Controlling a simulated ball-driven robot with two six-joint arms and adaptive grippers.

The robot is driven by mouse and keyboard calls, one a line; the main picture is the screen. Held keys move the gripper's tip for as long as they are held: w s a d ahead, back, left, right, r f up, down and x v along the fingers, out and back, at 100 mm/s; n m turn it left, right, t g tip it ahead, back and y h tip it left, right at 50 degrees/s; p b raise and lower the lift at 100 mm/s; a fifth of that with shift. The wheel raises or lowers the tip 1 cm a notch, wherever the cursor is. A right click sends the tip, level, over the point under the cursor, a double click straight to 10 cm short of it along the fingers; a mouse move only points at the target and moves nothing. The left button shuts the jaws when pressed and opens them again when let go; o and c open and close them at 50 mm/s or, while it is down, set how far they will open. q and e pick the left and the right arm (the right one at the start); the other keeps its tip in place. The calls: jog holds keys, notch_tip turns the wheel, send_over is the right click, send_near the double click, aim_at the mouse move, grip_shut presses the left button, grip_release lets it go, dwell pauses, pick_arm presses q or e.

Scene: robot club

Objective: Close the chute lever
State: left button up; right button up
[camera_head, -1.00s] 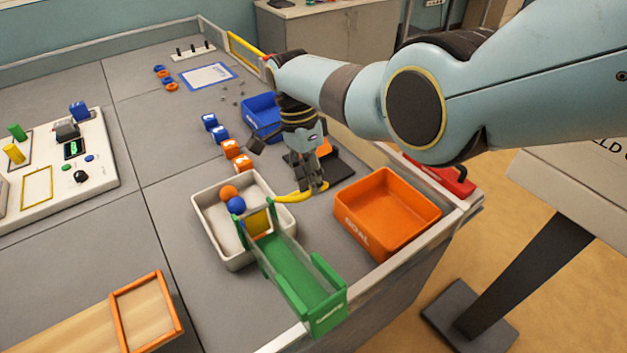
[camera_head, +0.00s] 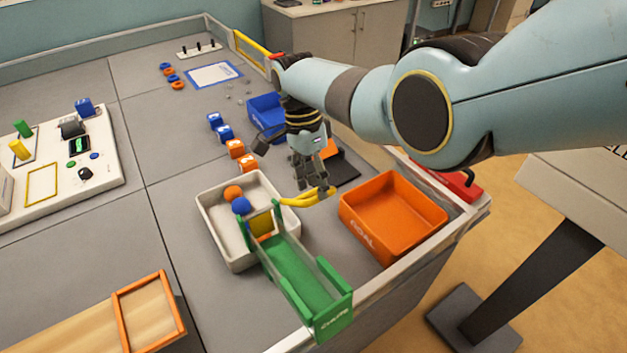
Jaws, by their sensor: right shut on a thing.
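The green chute (camera_head: 302,278) slopes from the grey-white bin (camera_head: 213,222) toward the table's front edge. A yellow gate (camera_head: 261,223) stands across its upper end. The yellow chute lever (camera_head: 303,199) sticks out to the right from beside the gate, toward the orange goal bin. My right gripper (camera_head: 324,188) points down at the lever's outer end and is shut on it. The fingers hide part of that end. My left gripper is not in view.
The orange goal bin (camera_head: 398,222) stands close to the right of the lever. Orange and blue balls (camera_head: 241,206) lie in the grey-white bin. A blue bin (camera_head: 266,112) and several small blue and orange cubes (camera_head: 235,148) lie behind. A red-handled item (camera_head: 462,185) sits at the right edge.

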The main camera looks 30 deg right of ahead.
jog(key=v, duration=1.2)
